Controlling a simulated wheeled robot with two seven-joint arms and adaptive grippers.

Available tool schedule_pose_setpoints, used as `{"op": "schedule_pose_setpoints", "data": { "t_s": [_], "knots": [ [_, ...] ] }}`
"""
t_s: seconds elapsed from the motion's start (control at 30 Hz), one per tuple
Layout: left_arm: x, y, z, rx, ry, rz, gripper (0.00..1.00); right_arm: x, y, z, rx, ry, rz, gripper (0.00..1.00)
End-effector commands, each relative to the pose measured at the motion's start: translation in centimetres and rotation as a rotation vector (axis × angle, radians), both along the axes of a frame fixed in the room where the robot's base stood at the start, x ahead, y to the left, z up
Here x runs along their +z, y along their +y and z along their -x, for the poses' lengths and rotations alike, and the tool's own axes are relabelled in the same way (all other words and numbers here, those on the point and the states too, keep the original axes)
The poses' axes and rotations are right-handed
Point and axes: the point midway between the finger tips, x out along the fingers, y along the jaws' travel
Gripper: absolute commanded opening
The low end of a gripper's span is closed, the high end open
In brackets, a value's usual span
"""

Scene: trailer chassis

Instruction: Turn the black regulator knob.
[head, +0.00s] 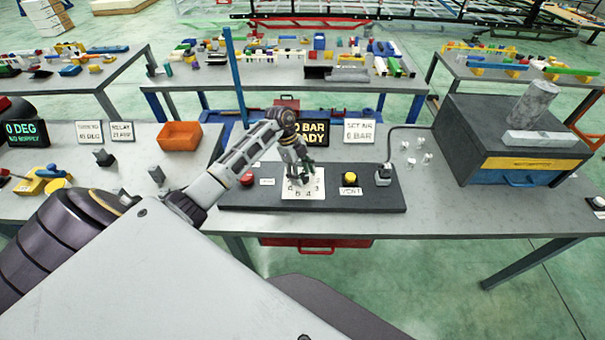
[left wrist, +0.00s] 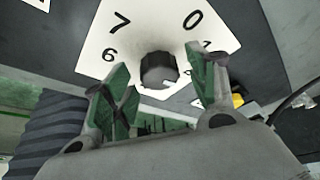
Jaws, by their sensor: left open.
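The black regulator knob (left wrist: 158,70) is a short ridged cylinder at the centre of a white dial plate (left wrist: 130,35) with black numbers. In the head view the dial plate (head: 315,190) lies on a dark panel, and my gripper hides the knob. My left gripper (head: 300,175) is over the dial, pointing down. In the left wrist view my left gripper (left wrist: 168,85) is open, with its green-padded fingers apart on either side of the knob's picture. I cannot tell whether either finger touches it. My right gripper is not in view.
The dark panel (head: 235,198) also carries a red button (head: 247,178), a yellow button (head: 350,178) and a grey switch (head: 383,175). Behind it stand a display (head: 312,133) and a "SET 0 BAR" sign (head: 359,131). A dark box (head: 490,130) stands at the right.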

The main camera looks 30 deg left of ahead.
Motion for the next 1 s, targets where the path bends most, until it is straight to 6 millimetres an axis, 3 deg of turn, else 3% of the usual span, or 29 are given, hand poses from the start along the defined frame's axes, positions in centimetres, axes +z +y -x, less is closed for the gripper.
{"op": "schedule_pose_setpoints", "data": {
  "t_s": [0.17,0.5,1.0],
  "knots": [
    [-0.01,0.0,0.0,0.0,0.0,0.0,0.58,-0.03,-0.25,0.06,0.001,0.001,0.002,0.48],
    [0.03,0.01,0.0,0.0,0.0,0.0,0.14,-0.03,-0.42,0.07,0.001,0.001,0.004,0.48],
    [0.02,0.07,-0.07,-0.071,0.0,-0.001,0.13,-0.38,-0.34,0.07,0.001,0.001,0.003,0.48]
  ]
}}
